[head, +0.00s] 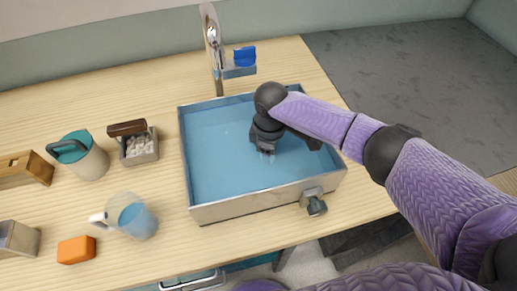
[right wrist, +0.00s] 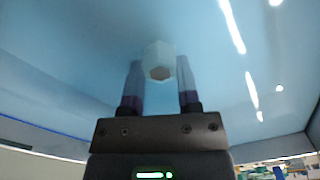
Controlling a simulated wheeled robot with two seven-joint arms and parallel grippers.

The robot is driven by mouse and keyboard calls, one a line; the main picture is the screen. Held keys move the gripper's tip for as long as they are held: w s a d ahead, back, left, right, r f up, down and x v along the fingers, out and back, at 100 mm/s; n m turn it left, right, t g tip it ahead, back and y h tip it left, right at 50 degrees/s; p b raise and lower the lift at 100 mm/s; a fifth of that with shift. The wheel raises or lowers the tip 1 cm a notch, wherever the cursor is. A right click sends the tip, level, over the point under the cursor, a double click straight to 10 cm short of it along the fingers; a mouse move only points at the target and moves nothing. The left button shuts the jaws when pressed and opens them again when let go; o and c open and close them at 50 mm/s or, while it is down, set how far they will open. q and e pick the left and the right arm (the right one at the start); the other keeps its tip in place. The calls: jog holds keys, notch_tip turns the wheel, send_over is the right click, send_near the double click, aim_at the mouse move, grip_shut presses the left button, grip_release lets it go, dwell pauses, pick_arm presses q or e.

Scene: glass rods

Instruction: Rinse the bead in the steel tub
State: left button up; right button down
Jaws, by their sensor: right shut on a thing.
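The steel tub (head: 250,204) stands on the wooden counter, holding blue water (head: 215,150). My right gripper (head: 266,154) reaches down into the tub, right of its middle, with the fingertips at or under the water. In the right wrist view, my right gripper (right wrist: 160,85) is shut on a pale, faceted bead (right wrist: 158,58) with a brownish face, held at the fingertips. The finger ends look blue-tinted there. The bead is too small to make out in the head view. My left gripper is not in view.
A tap (head: 212,45) with a blue sponge (head: 245,56) stands behind the tub; a valve (head: 314,203) juts from its front. Left are a water jug (head: 132,217), orange block (head: 76,250), green-lidded pitcher (head: 85,158) and pebble box (head: 141,152). Counter between jug and tub is clear.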

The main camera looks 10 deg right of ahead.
jog(key=shift+d, duration=0.15)
jog(key=shift+a, duration=2.5)
jog(key=shift+d+p, duration=0.45)
jog(key=shift+d, duration=0.6)
jog(key=shift+d+p, duration=0.35)
jog(key=shift+d, duration=1.1)
notch_tip(320, 180, up, 11)
jog(key=p, duration=1)
jog(key=shift+p, duration=0.4)
notch_tip(320, 180, up, 5)
jog(key=p, duration=0.5)
